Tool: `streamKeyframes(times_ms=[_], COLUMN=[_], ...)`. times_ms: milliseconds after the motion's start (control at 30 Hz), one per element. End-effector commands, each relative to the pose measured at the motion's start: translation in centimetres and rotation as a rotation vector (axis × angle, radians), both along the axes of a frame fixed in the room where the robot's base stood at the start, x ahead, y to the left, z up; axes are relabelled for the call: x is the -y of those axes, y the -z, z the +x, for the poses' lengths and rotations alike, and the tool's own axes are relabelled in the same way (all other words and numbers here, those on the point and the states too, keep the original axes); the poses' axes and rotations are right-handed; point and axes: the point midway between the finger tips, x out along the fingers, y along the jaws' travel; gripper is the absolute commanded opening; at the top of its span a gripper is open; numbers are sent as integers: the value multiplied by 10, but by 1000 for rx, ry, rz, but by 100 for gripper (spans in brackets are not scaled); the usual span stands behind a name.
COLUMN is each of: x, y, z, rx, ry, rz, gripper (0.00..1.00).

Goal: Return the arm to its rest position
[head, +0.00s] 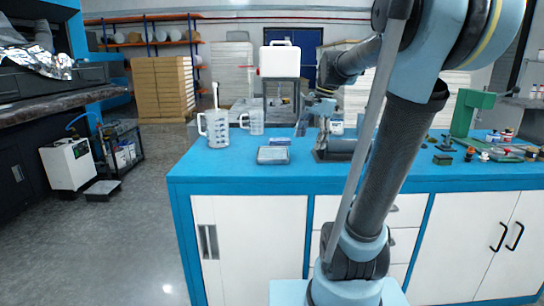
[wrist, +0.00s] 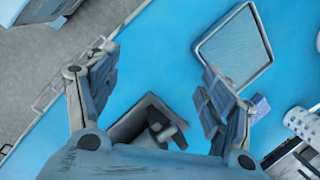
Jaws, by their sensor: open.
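My gripper (wrist: 158,72) is open in the wrist view, with its two fingers wide apart and nothing between the tips. Below it are the blue bench top (wrist: 165,40) and a dark grey holder-like object (wrist: 150,118) near the gripper's base. In the head view my arm rises from the front of the bench, bends at the top and reaches back, so my gripper (head: 318,112) hangs over the bench near its middle. My arm hides part of the bench behind it.
A shallow grey tray (wrist: 236,46) lies beside the right finger. On the bench (head: 225,178) stand clear jugs (head: 216,130), a white canister (head: 279,59) on a dark stand and a green press (head: 470,112) with small items around it. The bench's front left is clear.

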Motion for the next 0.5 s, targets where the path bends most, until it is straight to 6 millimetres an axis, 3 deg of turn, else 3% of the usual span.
streamKeyframes(times_ms=[100, 500], x=[8, 32], y=[23, 112], z=[-34, -132], rx=[44, 167], ry=[-113, -513], rz=[-40, -187], gripper=[74, 74])
